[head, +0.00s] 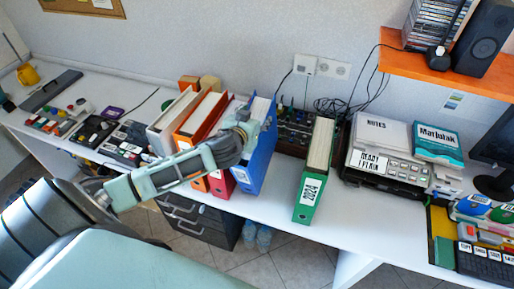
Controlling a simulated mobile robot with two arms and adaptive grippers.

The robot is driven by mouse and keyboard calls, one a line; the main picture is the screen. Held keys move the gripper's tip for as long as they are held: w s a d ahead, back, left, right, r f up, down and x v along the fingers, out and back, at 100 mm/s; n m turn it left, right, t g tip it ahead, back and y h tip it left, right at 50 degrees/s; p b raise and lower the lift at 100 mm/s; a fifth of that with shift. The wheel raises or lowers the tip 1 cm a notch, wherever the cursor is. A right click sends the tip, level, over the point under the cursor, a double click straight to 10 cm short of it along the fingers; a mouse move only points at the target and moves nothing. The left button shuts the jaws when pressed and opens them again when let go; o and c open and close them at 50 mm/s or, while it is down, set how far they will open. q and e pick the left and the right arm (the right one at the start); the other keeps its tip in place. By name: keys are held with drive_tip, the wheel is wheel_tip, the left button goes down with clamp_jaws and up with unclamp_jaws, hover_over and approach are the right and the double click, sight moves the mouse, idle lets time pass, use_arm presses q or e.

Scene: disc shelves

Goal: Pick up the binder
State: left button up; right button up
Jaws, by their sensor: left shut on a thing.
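A row of upright binders stands on the white desk: a grey-white one (165,138), an orange one (187,132), a red one (220,186) and a blue one (262,150). A green binder (313,172) labelled 2024 stands apart to the right, its lower front end at the desk's front edge. My left gripper (244,130) is at the upper part of the blue binder and shut on it; the fingertips are partly hidden. My left arm crosses in front of the orange and red binders and hides parts of them. My right gripper is out of view.
A grey device (385,172) with a NOTES box on top stands right of the green binder. Dark gear with cables sits behind. An orange shelf (440,75) holds discs and a speaker at the upper right. A dark drawer unit (198,220) stands below the desk (262,205).

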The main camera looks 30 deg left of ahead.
use_arm(q)
clamp_jaws()
drive_tip(key=shift+w+r, duration=0.1)
drive_tip(key=shift+r, duration=0.15)
